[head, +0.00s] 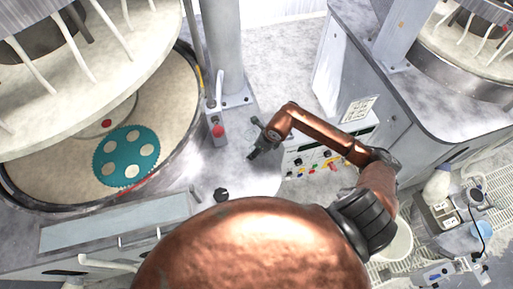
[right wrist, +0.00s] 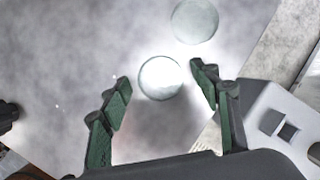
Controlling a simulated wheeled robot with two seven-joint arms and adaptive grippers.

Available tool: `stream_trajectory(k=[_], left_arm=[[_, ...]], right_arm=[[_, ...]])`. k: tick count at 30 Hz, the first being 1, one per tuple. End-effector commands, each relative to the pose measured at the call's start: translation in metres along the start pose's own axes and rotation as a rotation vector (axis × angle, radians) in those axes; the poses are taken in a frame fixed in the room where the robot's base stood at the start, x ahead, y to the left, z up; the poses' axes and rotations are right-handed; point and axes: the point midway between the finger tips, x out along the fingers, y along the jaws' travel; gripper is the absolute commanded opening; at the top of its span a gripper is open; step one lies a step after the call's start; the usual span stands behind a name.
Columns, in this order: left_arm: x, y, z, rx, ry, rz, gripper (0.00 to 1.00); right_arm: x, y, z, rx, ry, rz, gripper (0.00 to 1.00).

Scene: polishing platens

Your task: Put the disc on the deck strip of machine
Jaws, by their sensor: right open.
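My right gripper (head: 255,150) is over the pale metal deck strip (head: 240,175) of the left machine, in front of the grey post. In the right wrist view the gripper (right wrist: 165,80) is open. A shiny pale disc (right wrist: 160,78) shows between its fingertips, apart from both fingers. A second pale disc (right wrist: 194,20) lies just beyond it on the grey mottled surface. I cannot make out these two discs in the head view. My left gripper is not in view.
A red-topped button (head: 218,130) stands by the post (head: 222,50), and a black knob (head: 221,194) is on the deck's front. A panel of coloured buttons (head: 318,165) is below my right forearm. A second machine (head: 440,90) stands at the right.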

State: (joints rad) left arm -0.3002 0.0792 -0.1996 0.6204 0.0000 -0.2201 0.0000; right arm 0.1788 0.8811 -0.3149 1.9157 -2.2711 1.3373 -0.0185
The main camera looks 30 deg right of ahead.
Motion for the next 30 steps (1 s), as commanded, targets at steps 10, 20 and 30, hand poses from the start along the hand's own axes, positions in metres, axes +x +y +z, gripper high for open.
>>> stream_trajectory(k=[10,20,30], left_arm=[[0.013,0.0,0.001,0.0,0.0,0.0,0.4],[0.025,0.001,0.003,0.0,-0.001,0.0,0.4],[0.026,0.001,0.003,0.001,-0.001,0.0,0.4]], right_arm=[[-0.055,-0.002,0.001,-0.005,-0.003,-0.006,0.57],[-0.111,-0.001,0.0,0.0,0.0,-0.002,0.57],[-0.122,0.0,0.001,0.0,0.0,0.0,0.57]])
